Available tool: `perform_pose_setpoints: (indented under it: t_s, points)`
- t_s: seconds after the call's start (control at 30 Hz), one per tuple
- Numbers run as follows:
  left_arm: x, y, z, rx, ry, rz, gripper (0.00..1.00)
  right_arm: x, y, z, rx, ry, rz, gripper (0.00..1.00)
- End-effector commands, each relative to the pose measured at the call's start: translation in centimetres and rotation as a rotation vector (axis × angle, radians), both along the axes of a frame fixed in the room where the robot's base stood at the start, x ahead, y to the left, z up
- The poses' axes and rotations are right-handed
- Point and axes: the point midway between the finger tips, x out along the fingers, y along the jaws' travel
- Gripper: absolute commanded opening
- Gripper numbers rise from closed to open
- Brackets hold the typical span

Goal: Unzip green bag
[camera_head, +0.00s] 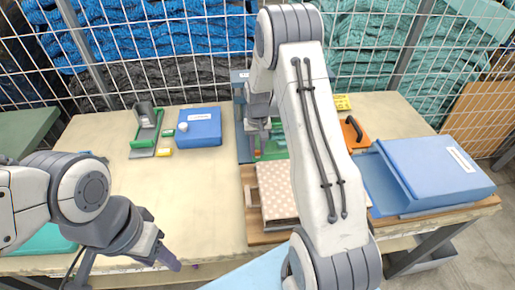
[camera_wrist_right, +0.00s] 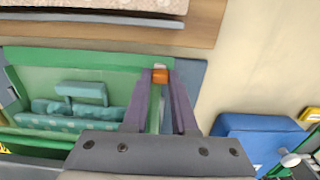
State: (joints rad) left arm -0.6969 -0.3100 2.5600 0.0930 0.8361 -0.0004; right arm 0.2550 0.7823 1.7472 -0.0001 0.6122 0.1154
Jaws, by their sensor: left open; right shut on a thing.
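The green bag (camera_head: 272,149) lies at the back middle of the table on a blue-grey board, mostly hidden behind my right arm in the head view. In the right wrist view the bag (camera_wrist_right: 100,58) has a green border and teal patterned contents. My right gripper (camera_wrist_right: 160,82) is at one corner of the bag, with its fingers closed on a small orange pull tab (camera_wrist_right: 160,76). The orange tab also shows in the head view (camera_head: 257,152). My left gripper (camera_head: 170,256) is open and empty over the table's front left edge, away from the bag.
A blue box (camera_head: 200,130) with a white knob, a small yellow block (camera_head: 164,152) and a green stand (camera_head: 146,135) are left of the bag. A dotted pad (camera_head: 275,190) on a wooden board lies in front. A blue binder (camera_head: 430,172) is right.

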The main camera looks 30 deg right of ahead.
Motion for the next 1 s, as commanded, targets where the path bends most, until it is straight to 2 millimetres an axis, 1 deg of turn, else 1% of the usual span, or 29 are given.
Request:
perform_pose_setpoints:
  t_s: [0.2, 0.33, 0.5, 0.53, 0.57, 0.6, 0.63, 0.9, 1.0]
  points:
    - [0.00, 0.00, 0.01, 0.000, 0.000, 0.000, 0.50, 0.05, 0.01, 0.04, 0.000, -0.001, 0.000, 0.00]
    - [0.00, 0.00, 0.16, 0.000, 0.000, 0.000, 0.50, 0.36, 0.70, 0.07, 0.000, -0.001, 0.001, 0.00]
    - [0.00, 0.00, 0.11, 0.000, 0.000, 0.000, 0.50, 0.32, 0.61, 0.04, -0.001, -0.002, 0.000, 0.00]
    - [0.00, 0.00, 0.11, 0.000, 0.000, 0.000, 0.50, 0.32, 0.61, 0.04, 0.000, -0.001, 0.000, 0.29]
    - [0.00, 0.00, 0.11, 0.000, 0.000, 0.000, 0.50, 0.32, 0.60, 0.04, 0.000, -0.001, 0.000, 0.41]
    - [0.00, 0.00, 0.11, 0.000, 0.000, 0.000, 0.50, 0.32, 0.60, 0.03, 0.000, -0.001, 0.000, 0.56]
    - [0.00, 0.00, 0.11, 0.000, 0.000, 0.000, 0.50, 0.31, 0.60, 0.03, 0.000, -0.001, 0.000, 0.57]
    - [0.00, 0.00, 0.10, 0.000, 0.000, 0.000, 0.50, 0.29, 0.61, 0.04, 0.000, -0.001, 0.000, 0.57]
    - [0.00, 0.00, -0.01, 0.000, 0.000, 0.000, 0.50, 0.35, 0.58, 0.46, -0.001, -0.003, 0.000, 0.57]
